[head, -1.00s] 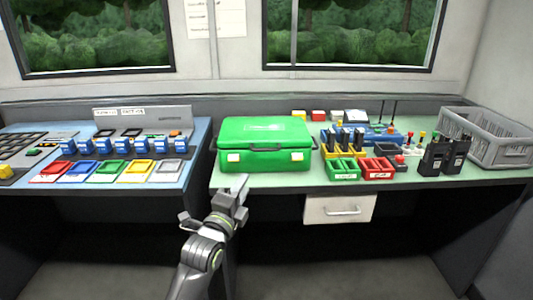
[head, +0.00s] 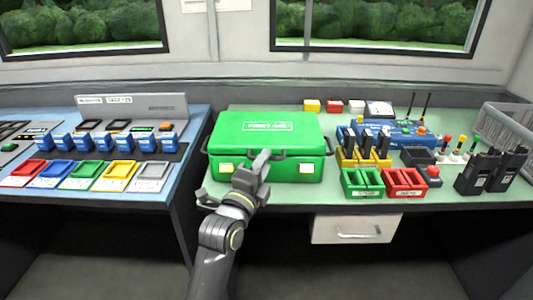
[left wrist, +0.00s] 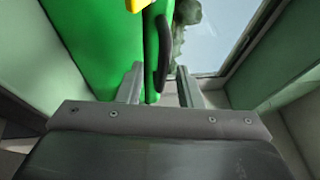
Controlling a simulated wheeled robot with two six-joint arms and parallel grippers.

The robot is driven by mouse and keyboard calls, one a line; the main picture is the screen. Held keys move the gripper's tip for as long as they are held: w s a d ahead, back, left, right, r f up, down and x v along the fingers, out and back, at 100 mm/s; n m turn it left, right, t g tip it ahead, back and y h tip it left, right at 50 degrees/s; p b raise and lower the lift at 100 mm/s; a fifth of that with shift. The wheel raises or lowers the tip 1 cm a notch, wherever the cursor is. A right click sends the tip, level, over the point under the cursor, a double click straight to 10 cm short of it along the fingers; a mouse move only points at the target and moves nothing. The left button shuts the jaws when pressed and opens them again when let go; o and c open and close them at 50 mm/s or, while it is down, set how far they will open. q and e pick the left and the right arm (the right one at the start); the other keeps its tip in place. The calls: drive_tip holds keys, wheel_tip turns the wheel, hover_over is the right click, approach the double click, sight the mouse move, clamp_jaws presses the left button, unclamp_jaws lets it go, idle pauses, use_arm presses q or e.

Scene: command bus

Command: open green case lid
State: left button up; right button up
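The green first aid case (head: 268,127) stands on the right desk with its lid shut. It has two pale latches and a dark front handle (head: 262,170), partly hidden by my left gripper. My left gripper (head: 260,160) is at the middle of the case's front. In the left wrist view the gripper (left wrist: 159,85) is open, with its fingers apart. There the green case (left wrist: 95,40) fills the left side, and the black handle (left wrist: 163,55) lines up with the gap between the fingers. I cannot tell whether they touch it. My right gripper is not in view.
Green (head: 362,184) and red (head: 404,184) bins, radios (head: 490,170) and a grey crate (head: 508,128) stand right of the case. Colored trays (head: 72,174) lie on the left desk. A drawer (head: 355,229) is below the right desk's front edge.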

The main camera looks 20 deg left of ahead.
use_arm(q)
drive_tip(key=shift+w+r, duration=0.1)
drive_tip(key=shift+w, duration=0.2)
drive_tip(key=shift+s, duration=0.1)
clamp_jaws()
